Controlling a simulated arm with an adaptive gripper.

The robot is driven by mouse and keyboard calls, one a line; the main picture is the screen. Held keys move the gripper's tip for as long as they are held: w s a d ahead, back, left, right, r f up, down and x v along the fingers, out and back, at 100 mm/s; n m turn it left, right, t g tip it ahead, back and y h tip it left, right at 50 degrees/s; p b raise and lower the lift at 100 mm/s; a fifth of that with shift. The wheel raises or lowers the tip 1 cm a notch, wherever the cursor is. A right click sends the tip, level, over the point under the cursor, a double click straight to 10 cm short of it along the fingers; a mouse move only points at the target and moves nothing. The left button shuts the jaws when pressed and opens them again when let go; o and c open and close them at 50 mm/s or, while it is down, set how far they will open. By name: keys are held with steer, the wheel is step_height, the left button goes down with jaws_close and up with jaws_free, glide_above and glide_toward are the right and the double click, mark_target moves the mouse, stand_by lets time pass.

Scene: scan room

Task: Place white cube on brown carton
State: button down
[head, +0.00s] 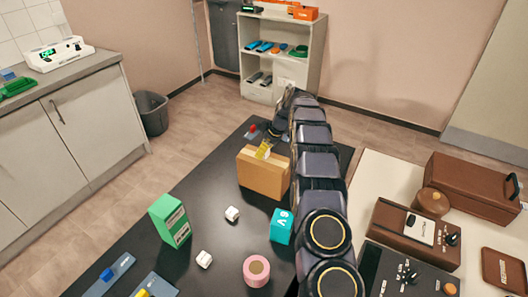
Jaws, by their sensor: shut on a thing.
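The brown carton (262,174) stands upright on the black table. One small white cube (232,213) lies on the table in front of and left of the carton. A second white cube (204,259) lies nearer the front. My gripper (272,134) is small and dark, at the carton's far side, partly hidden by my arm. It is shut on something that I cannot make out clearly. A small yellow item (264,150) shows at the carton's top, close to the fingertips; I cannot tell whether it is held. Both white cubes are well apart from my gripper.
A green box (170,220), a teal cube (281,226) and a pink roll (256,270) stand on the black table (195,205). A small red thing (253,128) is behind the carton. The white table (370,170) at right holds brown cases. My arm crosses the middle.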

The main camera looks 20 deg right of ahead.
steer(key=shift+f, duration=0.35)
steer(key=shift+f, duration=0.15)
steer(key=c, duration=0.9)
jaws_free()
steer(key=shift+o, duration=0.2)
